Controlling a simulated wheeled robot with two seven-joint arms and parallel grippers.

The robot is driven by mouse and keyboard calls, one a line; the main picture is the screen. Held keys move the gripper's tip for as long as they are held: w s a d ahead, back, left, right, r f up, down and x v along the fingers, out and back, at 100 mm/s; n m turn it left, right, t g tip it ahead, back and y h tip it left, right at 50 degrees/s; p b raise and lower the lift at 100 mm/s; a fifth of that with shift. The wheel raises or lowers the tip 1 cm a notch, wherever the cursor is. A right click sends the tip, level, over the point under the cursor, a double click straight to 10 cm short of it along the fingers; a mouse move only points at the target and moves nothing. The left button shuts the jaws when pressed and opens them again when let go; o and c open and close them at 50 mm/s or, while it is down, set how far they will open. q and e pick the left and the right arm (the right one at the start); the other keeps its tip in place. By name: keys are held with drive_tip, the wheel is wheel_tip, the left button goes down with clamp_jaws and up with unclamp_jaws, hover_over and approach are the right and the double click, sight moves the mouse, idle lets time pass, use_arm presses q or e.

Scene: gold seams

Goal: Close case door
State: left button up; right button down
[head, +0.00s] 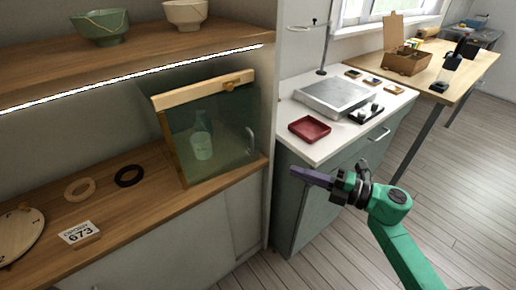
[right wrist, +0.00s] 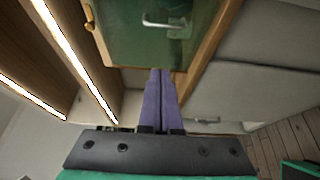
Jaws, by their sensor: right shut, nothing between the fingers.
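The case (head: 172,140) is a wood-framed glass box on the wooden counter, with a pale bottle (head: 202,138) showing through its greenish glass. A metal handle (head: 250,141) is at the right of the glass door (head: 228,128), and a wooden knob (head: 230,86) is on the top rail. I cannot tell how far the door stands open. My right gripper (head: 308,176) is shut and empty, right of the case and apart from it in the head view. In the right wrist view its purple fingers (right wrist: 158,72) point toward the case, below the handle (right wrist: 166,22). My left gripper is not in view.
A shelf (head: 150,52) with bowls is above the case. A white-topped cabinet (head: 330,145) with a red tray (head: 309,129) stands beyond my right gripper. Open floor lies to the right.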

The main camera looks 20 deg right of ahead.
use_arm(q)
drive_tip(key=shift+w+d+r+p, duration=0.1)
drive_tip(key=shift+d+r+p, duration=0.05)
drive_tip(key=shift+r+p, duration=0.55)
use_arm(e)
drive_tip(key=w+a, duration=0.6)
drive_tip(key=w, duration=0.4)
drive_tip(key=shift+w+a+f, duration=0.2)
drive_tip(key=shift+w+a, duration=0.15)
drive_tip(key=shift+a, duration=0.05)
